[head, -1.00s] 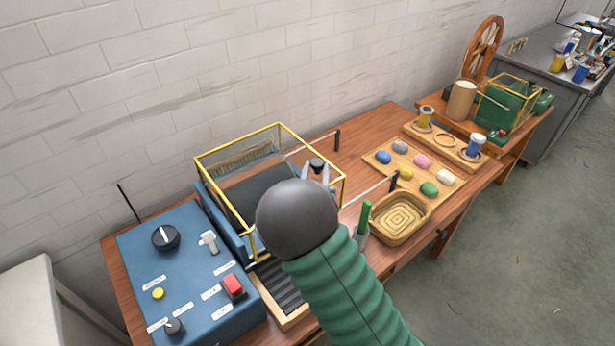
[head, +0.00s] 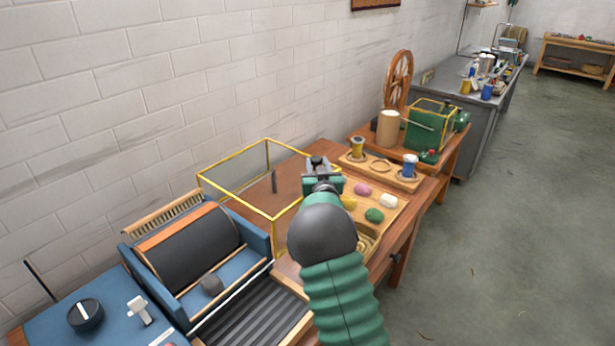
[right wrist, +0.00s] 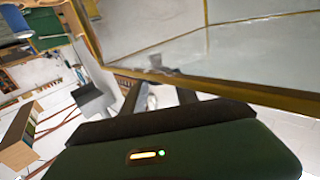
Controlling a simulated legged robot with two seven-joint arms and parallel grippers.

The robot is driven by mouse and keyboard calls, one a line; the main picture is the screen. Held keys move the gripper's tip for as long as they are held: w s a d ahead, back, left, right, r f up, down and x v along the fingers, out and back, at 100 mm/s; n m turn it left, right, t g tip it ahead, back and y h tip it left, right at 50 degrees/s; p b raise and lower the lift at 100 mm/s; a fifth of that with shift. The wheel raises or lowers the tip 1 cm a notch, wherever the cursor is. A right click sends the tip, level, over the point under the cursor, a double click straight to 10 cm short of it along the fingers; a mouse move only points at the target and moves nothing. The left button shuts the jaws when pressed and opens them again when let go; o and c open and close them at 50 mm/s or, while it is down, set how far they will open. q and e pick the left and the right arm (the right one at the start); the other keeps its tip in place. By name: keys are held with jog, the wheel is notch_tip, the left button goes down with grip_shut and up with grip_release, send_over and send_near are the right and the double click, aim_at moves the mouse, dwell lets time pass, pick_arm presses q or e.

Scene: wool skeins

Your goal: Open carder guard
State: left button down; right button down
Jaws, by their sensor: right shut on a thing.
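The carder guard (head: 236,198) is a clear box with a yellow frame. In the head view it stands to the right of the blue carder (head: 258,238), clear of the dark drum (head: 195,248), which is uncovered. My right gripper (head: 320,163) is at the guard's right side, shut on part of it; the exact grip is hard to see. In the right wrist view the guard's yellow edge (right wrist: 230,88) runs just past my fingertips (right wrist: 155,88). My left gripper is not in view.
A board with coloured wool balls, including a green one (head: 374,215), lies right of my gripper. A basket (head: 368,243) is partly hidden by my arm. The carder's slatted feed tray (head: 250,318) is at the front. A white brick wall stands behind.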

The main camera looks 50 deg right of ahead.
jog(key=shift+w+d+f, duration=0.1)
jog(key=shift+w+f, duration=0.1)
